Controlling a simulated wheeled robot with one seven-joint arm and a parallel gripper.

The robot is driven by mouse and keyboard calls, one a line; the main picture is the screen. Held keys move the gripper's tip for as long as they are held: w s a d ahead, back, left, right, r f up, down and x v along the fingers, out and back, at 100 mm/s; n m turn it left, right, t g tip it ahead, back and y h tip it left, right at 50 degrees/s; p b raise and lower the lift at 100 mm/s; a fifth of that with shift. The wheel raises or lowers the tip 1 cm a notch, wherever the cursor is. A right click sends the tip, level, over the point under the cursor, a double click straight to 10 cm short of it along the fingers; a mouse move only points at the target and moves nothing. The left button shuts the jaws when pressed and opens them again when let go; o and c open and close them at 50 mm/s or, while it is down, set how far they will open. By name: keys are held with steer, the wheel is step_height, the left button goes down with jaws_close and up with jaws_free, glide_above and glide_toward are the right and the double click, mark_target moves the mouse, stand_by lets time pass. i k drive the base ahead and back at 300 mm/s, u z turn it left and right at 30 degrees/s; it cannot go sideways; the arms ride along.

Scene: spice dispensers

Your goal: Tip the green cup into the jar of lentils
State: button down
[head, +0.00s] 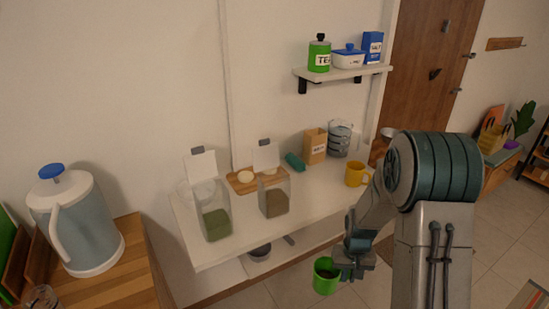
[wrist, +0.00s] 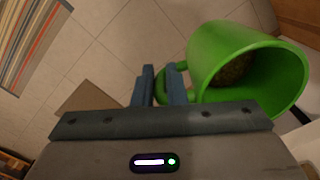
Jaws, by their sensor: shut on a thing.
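The green cup (head: 325,281) is in my gripper (head: 342,262), in front of the white counter and below its top. In the wrist view the green cup (wrist: 215,60) is at the right, its handle between the fingers of my gripper (wrist: 162,80). Brown grainy contents show inside it. Two clear jars with raised lids stand on the counter, away from the cup. The left jar (head: 216,224) holds green contents, the right jar (head: 274,203) brown contents. I cannot tell from the pictures which holds lentils.
The white counter (head: 205,257) also bears a yellow mug (head: 356,174), a teal object (head: 294,161), a cardboard box (head: 315,146) and glass bowls (head: 340,139). A wall shelf (head: 343,73) hangs above. A large jug (head: 80,225) stands left on a wooden top.

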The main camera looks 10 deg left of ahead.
mark_target(274, 194)
steer(key=k, duration=1.1)
steer(key=z, duration=0.55)
steer(key=i, duration=1.35)
steer(key=u, duration=0.75)
steer(key=i, duration=0.45)
steer(key=u, duration=0.5)
